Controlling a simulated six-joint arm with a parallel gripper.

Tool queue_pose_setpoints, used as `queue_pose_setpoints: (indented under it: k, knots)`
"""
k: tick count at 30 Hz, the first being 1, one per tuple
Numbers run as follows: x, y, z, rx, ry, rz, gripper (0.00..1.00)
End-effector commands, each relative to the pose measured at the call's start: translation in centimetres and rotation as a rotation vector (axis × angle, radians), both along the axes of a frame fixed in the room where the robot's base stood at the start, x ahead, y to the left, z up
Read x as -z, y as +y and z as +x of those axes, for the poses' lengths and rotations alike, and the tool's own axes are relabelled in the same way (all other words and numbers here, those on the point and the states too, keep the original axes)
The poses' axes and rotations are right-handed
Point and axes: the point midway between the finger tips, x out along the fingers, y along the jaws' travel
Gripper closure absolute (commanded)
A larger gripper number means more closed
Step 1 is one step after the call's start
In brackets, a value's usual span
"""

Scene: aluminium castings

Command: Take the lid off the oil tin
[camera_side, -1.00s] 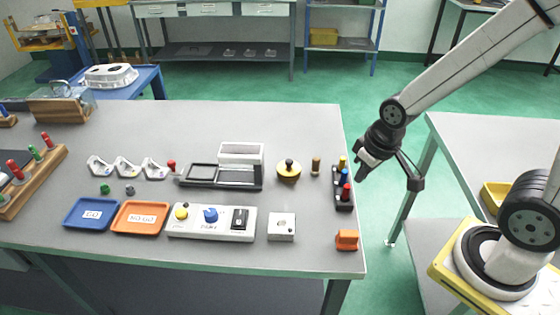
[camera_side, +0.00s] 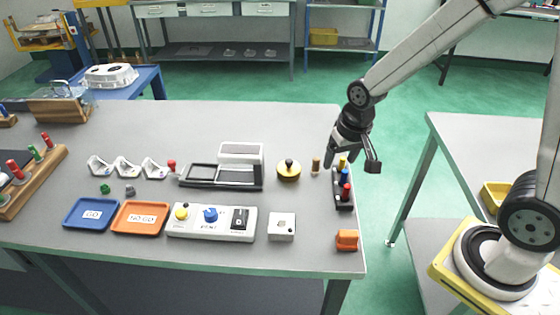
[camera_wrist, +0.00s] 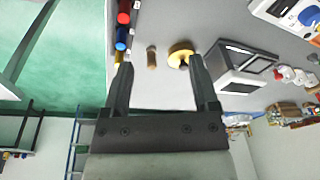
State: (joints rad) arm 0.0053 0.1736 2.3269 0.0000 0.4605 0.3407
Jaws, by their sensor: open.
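The oil tin looks to be the round brass-yellow tin (camera_side: 288,174) on the right half of the bench. In the wrist view the tin (camera_wrist: 178,57) shows ahead, near the right finger. My gripper (camera_side: 337,158) is above the bench's right edge, by the rack of coloured handles, to the right of the tin and apart from it. In the wrist view its two fingers (camera_wrist: 160,63) are spread with nothing between them.
A small brown-gold peg (camera_side: 316,165) stands between the tin and the black rack (camera_side: 343,190) of coloured handles. A dark tray fixture (camera_side: 222,177) lies left of the tin. A grey block (camera_side: 281,227) and an orange block (camera_side: 347,240) are in front. The bench behind is clear.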

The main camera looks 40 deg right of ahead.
Motion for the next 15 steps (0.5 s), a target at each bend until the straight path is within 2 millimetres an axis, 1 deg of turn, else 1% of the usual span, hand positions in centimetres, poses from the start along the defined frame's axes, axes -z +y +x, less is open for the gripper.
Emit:
queue_pose_setpoints:
  k: [1, 3, 8, 15]
  knots:
    - [0.2, -0.1, 1.4, 0.065, 0.011, 0.011, 0.23]
    - [0.4, -0.1, 3.1, 0.166, 0.026, 0.028, 0.23]
    - [1.0, -0.3, 6.9, 0.400, 0.061, 0.060, 0.23]
    - [2.6, -0.6, 12.2, 0.753, 0.109, 0.093, 0.23]
